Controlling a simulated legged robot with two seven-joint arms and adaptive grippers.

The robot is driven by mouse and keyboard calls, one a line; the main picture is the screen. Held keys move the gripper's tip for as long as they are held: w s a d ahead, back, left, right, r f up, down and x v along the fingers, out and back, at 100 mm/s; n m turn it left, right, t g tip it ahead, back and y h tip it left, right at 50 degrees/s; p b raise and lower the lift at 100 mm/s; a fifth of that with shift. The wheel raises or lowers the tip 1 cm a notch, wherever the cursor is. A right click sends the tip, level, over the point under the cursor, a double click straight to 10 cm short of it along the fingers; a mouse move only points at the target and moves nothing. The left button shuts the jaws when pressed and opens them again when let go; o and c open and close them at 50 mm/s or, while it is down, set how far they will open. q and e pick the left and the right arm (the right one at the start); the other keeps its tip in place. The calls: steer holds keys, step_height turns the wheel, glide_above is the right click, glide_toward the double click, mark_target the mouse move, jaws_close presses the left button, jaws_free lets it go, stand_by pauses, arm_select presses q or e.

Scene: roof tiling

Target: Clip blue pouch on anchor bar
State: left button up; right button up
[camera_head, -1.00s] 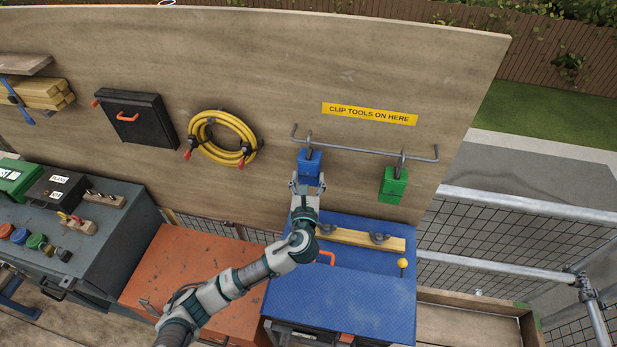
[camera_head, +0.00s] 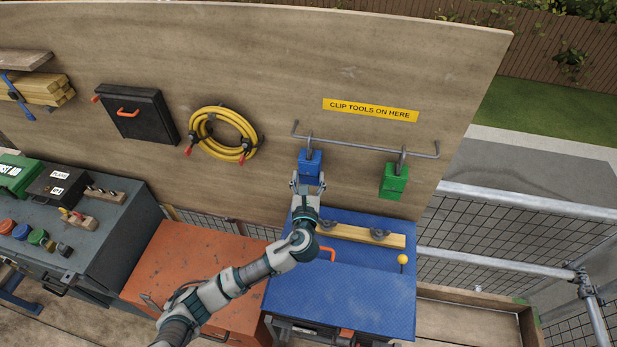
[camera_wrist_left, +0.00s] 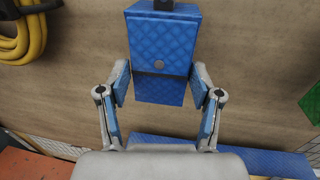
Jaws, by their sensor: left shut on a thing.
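The blue pouch (camera_head: 310,165) is upright just under the left end of the grey anchor bar (camera_head: 360,148). A grey clip on its top reaches up to the bar; I cannot tell whether it is hooked around it. My left gripper (camera_head: 308,184) is shut on the lower part of the pouch from below. In the left wrist view, the pouch (camera_wrist_left: 163,50) stands between the two fingers, with its clip cut off at the top edge. A green pouch (camera_head: 394,181) hangs by its clip near the bar's right end. My right gripper is not in view.
A yellow sign (camera_head: 370,109) reading "CLIP TOOLS ON HERE" is above the bar on the wooden wall. A coiled yellow hose (camera_head: 222,112) hangs to the left. A blue worktop (camera_head: 350,290) with a wooden strip lies below, beside an orange cabinet (camera_head: 195,275).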

arm_select(q)
steer(key=o, duration=1.6)
steer(key=shift+r, duration=0.1)
